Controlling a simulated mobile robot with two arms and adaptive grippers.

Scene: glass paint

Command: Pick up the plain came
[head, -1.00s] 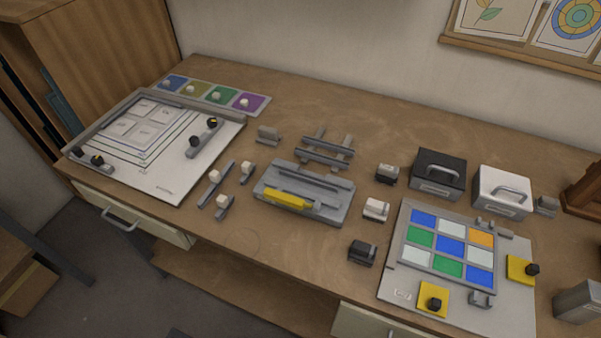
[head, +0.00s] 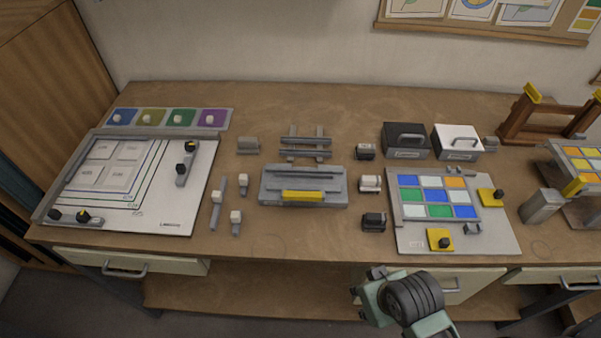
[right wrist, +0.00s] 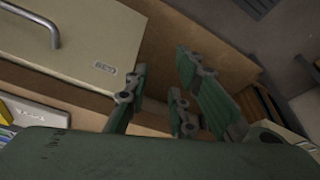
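I cannot tell for certain which strip is the plain came. A long grey strip with a white knob (head: 217,204) lies right of the white layout board. Two shorter grey pieces with white knobs, one at the back (head: 243,185) and one in front (head: 235,223), lie beside it. Bare grey bars (head: 305,141) rest on a rack behind the grey fixture. My right gripper (head: 367,281) is in front of the table's front edge, away from these pieces. In the right wrist view its green fingers (right wrist: 162,78) are apart with nothing between them. My left gripper is out of view.
The grey fixture with a yellow bar (head: 268,195) stands mid-table. The white layout board (head: 150,215) is at left, the coloured glass panel board (head: 490,235) at right. Black (head: 405,146) and white (head: 457,146) boxes stand behind it. A drawer front (head: 480,285) is beside my right gripper.

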